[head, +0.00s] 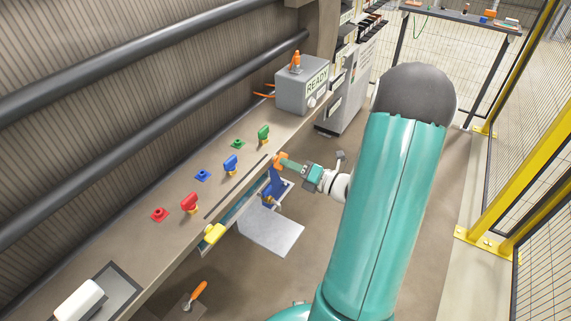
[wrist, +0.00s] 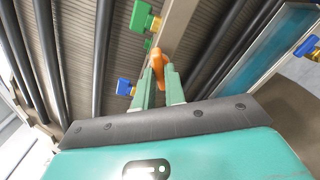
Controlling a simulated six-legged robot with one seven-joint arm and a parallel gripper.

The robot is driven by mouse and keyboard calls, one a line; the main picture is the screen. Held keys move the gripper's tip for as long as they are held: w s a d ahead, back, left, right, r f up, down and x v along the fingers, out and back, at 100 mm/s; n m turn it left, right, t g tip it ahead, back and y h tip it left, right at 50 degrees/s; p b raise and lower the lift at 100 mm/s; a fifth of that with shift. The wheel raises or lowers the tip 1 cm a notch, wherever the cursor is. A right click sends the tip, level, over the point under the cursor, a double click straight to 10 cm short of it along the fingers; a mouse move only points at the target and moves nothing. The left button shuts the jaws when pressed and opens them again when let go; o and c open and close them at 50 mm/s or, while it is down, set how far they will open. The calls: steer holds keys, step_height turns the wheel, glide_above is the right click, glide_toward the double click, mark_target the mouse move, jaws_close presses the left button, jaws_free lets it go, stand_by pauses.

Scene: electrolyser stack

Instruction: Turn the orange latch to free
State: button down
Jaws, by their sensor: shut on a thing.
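The orange latch (wrist: 157,62) sits between my gripper's two green fingers (wrist: 159,84) in the wrist view, and the fingers are closed on it. In the head view, the orange latch (head: 280,158) shows at the bench's front edge, at the tip of my gripper (head: 287,163). Part of the latch is hidden by the fingers. Its exact turn angle is hard to tell.
Green (head: 263,133), blue (head: 230,163) and red (head: 190,202) handles stand along the bench. A yellow block (head: 214,233) is at its front edge. A grey READY box (head: 305,92) stands at the far end. A yellow-framed fence (head: 510,170) is at right.

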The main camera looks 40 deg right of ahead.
steer(key=shift+m, duration=0.5)
steer(key=m, duration=0.4)
steer(key=shift+m, duration=0.8)
steer(key=c, duration=1.3)
jaws_free()
steer(key=shift+s, duration=0.1)
